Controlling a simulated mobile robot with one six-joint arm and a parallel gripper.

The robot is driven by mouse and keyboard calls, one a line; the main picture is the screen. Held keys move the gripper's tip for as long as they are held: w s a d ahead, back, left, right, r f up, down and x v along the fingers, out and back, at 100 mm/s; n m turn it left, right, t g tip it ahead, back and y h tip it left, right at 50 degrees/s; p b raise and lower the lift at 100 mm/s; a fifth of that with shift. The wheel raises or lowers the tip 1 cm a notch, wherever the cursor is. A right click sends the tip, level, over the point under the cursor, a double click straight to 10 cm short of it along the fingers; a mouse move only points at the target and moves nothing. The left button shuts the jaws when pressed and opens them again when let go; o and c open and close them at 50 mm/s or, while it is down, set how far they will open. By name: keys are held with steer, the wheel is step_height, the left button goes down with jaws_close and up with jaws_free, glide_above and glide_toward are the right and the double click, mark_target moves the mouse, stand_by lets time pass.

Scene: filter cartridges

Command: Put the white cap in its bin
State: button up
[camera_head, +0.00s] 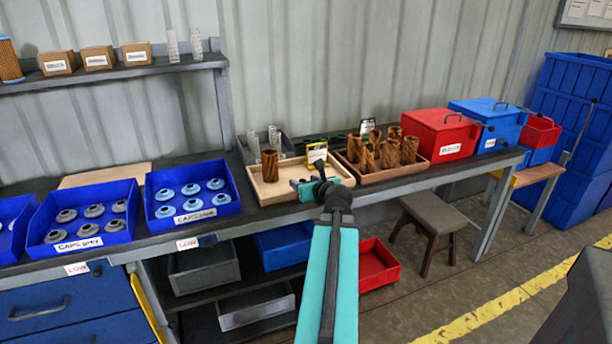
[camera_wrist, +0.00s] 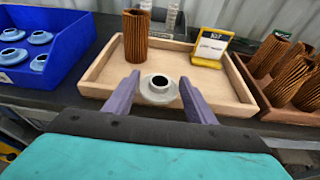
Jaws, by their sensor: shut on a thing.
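A pale grey-white cap (camera_wrist: 158,92) with a dark centre hole is between the two fingers of my gripper (camera_wrist: 159,80) in the wrist view. My gripper is shut on it, over the front part of the wooden tray (camera_wrist: 98,72). In the head view my gripper (camera_head: 306,186) is at the tray's front; the cap cannot be made out there. Blue bins of caps stand to the left: one labelled for grey caps (camera_head: 84,242), one with pale blue caps (camera_head: 193,212), and one cut off by the left edge (camera_head: 6,256), its label unseen.
A brown pleated cartridge (camera_wrist: 136,36) and a card stand (camera_wrist: 211,46) are in the tray. A second tray of several cartridges (camera_head: 384,152), a red box (camera_head: 438,132) and a blue box (camera_head: 489,122) stand to the right. A shelf (camera_head: 130,72) hangs behind the bins.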

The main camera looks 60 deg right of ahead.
mark_target(306, 180)
steer(key=p, duration=0.3)
steer(key=shift+s, duration=0.1)
steer(key=shift+d+f, duration=0.1)
steer(key=shift+d, duration=0.15)
steer(key=shift+w+d+f, duration=0.1)
steer(key=shift+w+d, duration=0.4)
steer(key=shift+d, duration=0.3)
steer(key=shift+w+d+f, duration=0.1)
steer(key=shift+w+d, duration=0.45)
steer(key=shift+d, duration=0.3)
steer(key=shift+w+d+f, duration=0.1)
steer(key=shift+w+d, duration=0.4)
steer(key=shift+d, duration=0.3)
steer(key=shift+w+d, duration=0.45)
steer(key=shift+d, duration=0.25)
steer(key=shift+d+f, duration=0.1)
steer(key=shift+f, duration=0.2)
steer(key=shift+f+p, duration=0.3)
steer(key=shift+f, duration=1.05)
steer(key=shift+f, duration=0.2)
steer(key=o, duration=1)
